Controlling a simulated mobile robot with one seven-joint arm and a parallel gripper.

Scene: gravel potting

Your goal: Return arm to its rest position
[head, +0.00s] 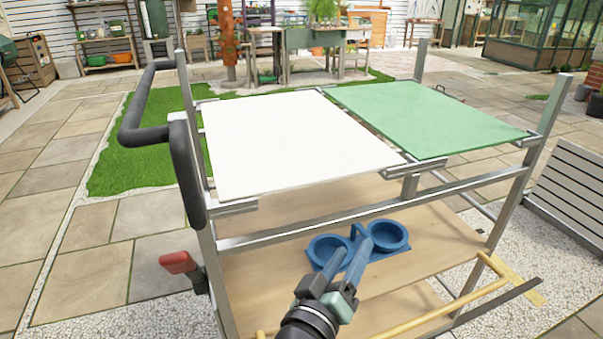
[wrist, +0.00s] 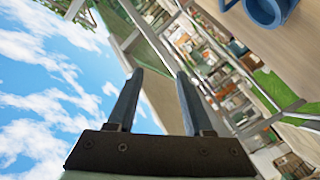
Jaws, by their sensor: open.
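My gripper (head: 350,258) is in front of the cart in the head view, its fingers pointing toward the cart's lower shelf. In the wrist view its two fingers (wrist: 160,82) stand apart with nothing between them. A blue double-cup holder (head: 328,250) sits on the wooden lower shelf (head: 265,285); my gripper overlaps part of it in the head view. I cannot tell whether they touch. A piece of the blue holder also shows at the top right of the wrist view (wrist: 268,10).
The cart's top bears a white panel (head: 295,140) and a green panel (head: 425,118). Metal posts, a front rail (head: 370,210) and a dark handle (head: 150,135) surround it. A yellow bar (head: 450,308) runs along the lower front. Paving lies open at left.

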